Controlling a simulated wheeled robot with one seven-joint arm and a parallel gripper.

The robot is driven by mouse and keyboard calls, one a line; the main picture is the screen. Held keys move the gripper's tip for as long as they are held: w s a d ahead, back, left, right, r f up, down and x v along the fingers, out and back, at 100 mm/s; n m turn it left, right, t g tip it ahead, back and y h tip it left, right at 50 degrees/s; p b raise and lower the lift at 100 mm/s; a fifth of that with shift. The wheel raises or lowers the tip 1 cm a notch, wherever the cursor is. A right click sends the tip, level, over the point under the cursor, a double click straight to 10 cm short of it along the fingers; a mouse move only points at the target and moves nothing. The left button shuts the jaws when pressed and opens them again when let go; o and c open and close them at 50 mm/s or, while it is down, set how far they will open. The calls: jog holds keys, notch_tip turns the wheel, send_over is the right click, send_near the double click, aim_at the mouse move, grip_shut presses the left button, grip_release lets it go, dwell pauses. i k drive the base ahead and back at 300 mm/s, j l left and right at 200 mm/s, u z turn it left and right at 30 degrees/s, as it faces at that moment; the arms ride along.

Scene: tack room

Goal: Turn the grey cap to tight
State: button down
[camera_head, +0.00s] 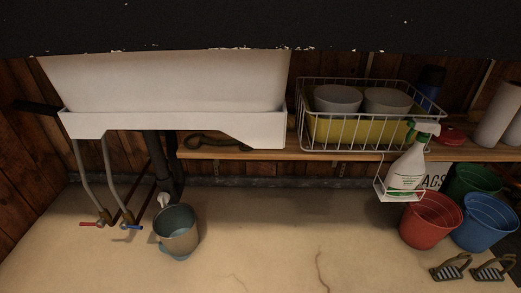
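A small pale grey piece (163,199) shows at the lower end of the dark drain pipe (165,165) under the white sink (180,95). It may be the grey cap, but it is too small to tell its shape or how tight it is. A grey-blue bucket (178,235) stands on the floor just below it. The bucket's rim comes close to the piece; whether they touch cannot be told. My gripper is not in view.
Two hoses run down to valves with red (88,224) and blue (131,227) handles, left of the bucket. A wooden shelf (240,153) bears a wire basket (345,143). A spray bottle (407,170) hangs in front. Red (431,220), blue and green buckets stand right. Middle floor is clear.

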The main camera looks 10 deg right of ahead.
aim_at(164, 198)
jog(key=i+j, duration=0.2)
jog(key=j, duration=0.2)
jog(key=i+j, duration=0.2)
jog(key=j, duration=0.2)
jog(key=i+j, duration=0.25)
jog(key=j, duration=0.2)
jog(key=i+j, duration=0.2)
jog(key=j, duration=0.2)
jog(key=i+j, duration=0.2)
jog(key=j, duration=0.2)
jog(key=i+j, duration=0.2)
jog(key=j, duration=0.2)
jog(key=i+j, duration=0.2)
jog(key=j, duration=0.2)
